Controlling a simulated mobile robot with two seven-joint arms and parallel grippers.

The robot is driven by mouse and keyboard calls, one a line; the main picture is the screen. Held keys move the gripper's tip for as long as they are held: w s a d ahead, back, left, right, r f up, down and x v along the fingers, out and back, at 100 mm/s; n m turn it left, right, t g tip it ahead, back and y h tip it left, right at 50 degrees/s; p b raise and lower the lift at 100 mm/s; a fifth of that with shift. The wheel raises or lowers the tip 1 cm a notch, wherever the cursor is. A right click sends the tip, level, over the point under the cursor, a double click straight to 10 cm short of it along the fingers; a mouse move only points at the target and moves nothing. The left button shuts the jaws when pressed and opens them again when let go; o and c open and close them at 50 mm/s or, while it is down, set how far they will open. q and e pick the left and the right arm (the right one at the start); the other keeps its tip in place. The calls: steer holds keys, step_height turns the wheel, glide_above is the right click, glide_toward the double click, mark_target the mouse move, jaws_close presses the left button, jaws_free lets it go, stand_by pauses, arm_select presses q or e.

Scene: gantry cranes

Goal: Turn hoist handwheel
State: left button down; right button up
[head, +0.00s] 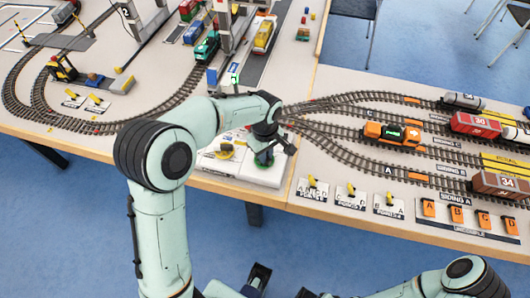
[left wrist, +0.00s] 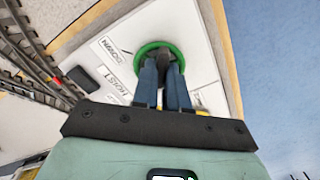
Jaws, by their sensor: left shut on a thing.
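The hoist handwheel is a green ring on a white panel, seen in the left wrist view (left wrist: 193,57) and partly in the head view (head: 264,161). My left gripper (left wrist: 168,70) is shut on the handwheel, with its two dark fingers close together at the hub and over part of the rim. In the head view my left gripper (head: 272,146) reaches down over the panel and hides part of the wheel.
A yellow control (head: 225,151) sits left of the wheel. Point levers (head: 351,192) line the table's front edge to the right. Tracks fan out behind them with an orange locomotive (head: 392,133) and wagons. A green locomotive (head: 207,47) stands under the crane.

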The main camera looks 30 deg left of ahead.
arm_select(q)
steer(key=shift+r, duration=0.1)
steer(key=c, duration=1.2)
jaws_free()
steer(key=shift+o, duration=0.2)
step_height(320, 180, up, 13)
steer(key=p, duration=0.2)
steer(key=shift+r, duration=0.2)
